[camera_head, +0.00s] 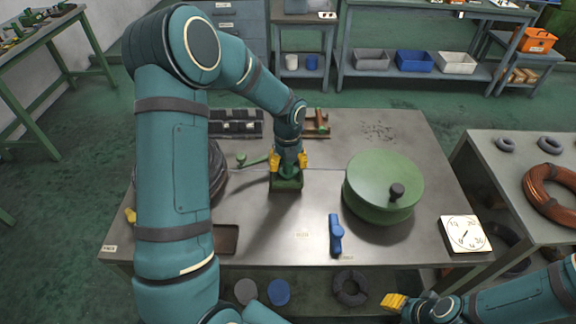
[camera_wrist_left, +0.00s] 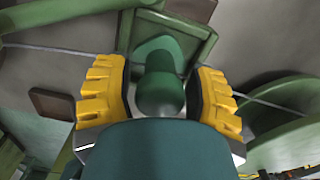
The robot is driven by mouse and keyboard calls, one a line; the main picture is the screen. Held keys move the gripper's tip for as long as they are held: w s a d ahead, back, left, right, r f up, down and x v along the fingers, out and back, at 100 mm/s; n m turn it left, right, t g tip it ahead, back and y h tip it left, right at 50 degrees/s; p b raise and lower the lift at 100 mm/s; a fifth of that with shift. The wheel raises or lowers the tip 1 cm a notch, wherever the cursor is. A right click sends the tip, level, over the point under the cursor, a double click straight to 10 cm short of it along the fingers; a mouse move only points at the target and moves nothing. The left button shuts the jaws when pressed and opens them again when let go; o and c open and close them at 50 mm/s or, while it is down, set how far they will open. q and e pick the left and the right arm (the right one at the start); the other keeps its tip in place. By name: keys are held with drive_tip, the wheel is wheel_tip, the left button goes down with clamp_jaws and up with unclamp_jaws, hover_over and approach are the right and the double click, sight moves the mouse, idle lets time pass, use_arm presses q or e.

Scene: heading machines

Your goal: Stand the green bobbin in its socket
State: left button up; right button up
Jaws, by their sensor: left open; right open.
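My left gripper (camera_head: 289,160) is over the middle of the table, pointing down, with its yellow fingers apart. The block also shows in the head view (camera_head: 286,185), right under the gripper. I cannot tell how deep the bobbin sits. My right gripper (camera_head: 395,302) is open and empty, low at the right, off the table's front.
A blue tool (camera_head: 336,236) lies in front, and a square dial (camera_head: 465,233) sits at the front right corner. A green-handled lever (camera_head: 250,160) is left of the gripper. A brown tray (camera_head: 226,239) lies front left.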

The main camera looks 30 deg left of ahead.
use_arm(q)
wheel_tip(320, 180, up, 11)
drive_tip(key=shift+d+r+p, duration=0.1)
drive_tip(key=shift+p, duration=0.65)
